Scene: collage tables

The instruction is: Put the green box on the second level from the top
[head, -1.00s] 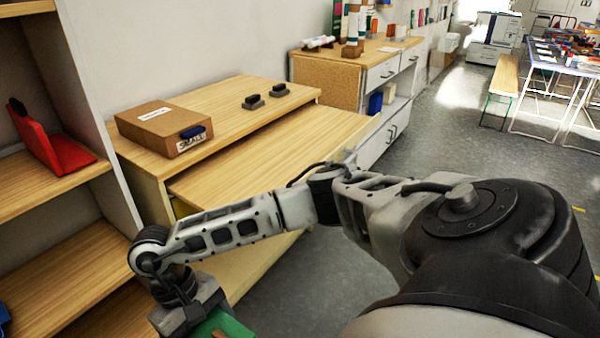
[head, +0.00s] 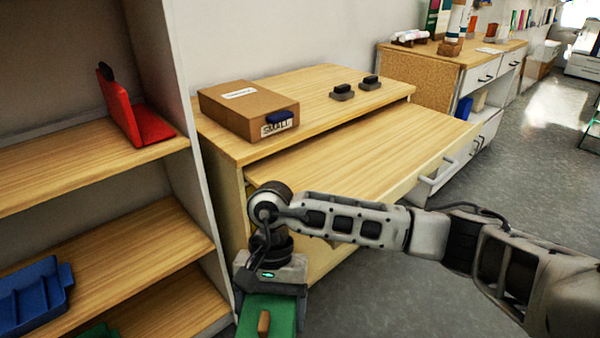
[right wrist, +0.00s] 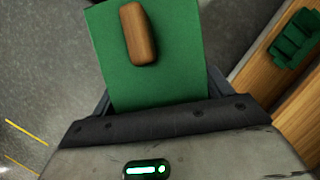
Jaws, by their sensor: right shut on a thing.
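A green box (head: 268,312) with a wooden handle is at the bottom of the head view. My right gripper (head: 270,290) is shut on it and holds it in front of the shelf unit's right side. In the right wrist view the green box (right wrist: 165,80) fills the middle, between the jaws of the right gripper (right wrist: 160,105). The shelf unit (head: 90,160) stands at the left with several wooden levels. Its upper visible level holds a red bookend-like thing (head: 130,112). The level below holds a blue tray-like thing (head: 35,295). My left gripper is out of view.
Another green thing (head: 98,332) lies on the lowest visible level; it also shows in the right wrist view (right wrist: 295,38). A low wooden cabinet (head: 350,130) with a cardboard box (head: 248,110) stands right of the shelf. The right part of the middle level is bare.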

